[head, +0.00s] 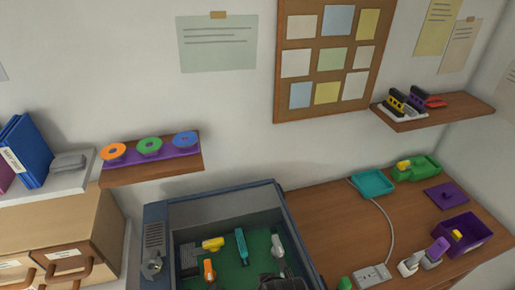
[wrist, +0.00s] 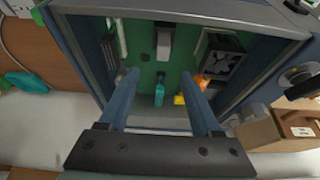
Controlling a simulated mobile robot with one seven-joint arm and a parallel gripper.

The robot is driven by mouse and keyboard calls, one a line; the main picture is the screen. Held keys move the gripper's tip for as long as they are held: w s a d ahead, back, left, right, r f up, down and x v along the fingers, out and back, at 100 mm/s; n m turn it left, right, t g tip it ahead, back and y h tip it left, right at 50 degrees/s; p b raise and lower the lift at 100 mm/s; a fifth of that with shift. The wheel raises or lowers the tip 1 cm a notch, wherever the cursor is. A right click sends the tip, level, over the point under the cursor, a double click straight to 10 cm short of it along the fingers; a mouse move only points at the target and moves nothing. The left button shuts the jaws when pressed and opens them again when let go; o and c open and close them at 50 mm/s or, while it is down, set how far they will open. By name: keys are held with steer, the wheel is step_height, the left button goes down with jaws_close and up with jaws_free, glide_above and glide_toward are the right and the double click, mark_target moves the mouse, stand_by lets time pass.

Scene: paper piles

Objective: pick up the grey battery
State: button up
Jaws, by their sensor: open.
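A pale grey block (head: 277,246), which looks like the grey battery, lies on the green floor of the open blue-grey case (head: 285,205). It also shows in the wrist view (wrist: 163,44), beyond my fingertips. My gripper (wrist: 159,80) is open and empty, with its two blue fingers apart over the case. The block appears ahead of the gap between them, not touching either finger. In the head view, a dark part at the bottom edge looks like my arm and covers the near part of the case.
Inside the case are a teal piece (head: 241,245), a yellow piece (head: 213,244), an orange piece (head: 209,270) and a dark fan unit (wrist: 225,60). The case walls (wrist: 80,60) stand close around my fingers. A power strip (head: 372,276) lies on the desk to the right.

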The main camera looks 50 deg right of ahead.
steer(key=x, duration=0.5)
steer(key=shift+w+d+f, duration=0.1)
steer(key=shift+w+f, duration=0.05)
steer(key=x, duration=0.2)
steer(key=p+x, duration=0.1)
steer(key=x, duration=0.1)
steer(key=shift+s+a+f, duration=0.15)
steer(key=shift+s+a, duration=0.05)
steer(key=shift+a, duration=0.25)
steer(key=shift+w+d+f, duration=0.15)
steer(key=shift+w+f, duration=0.05)
steer(key=shift+f, duration=0.45)
jaws_close()
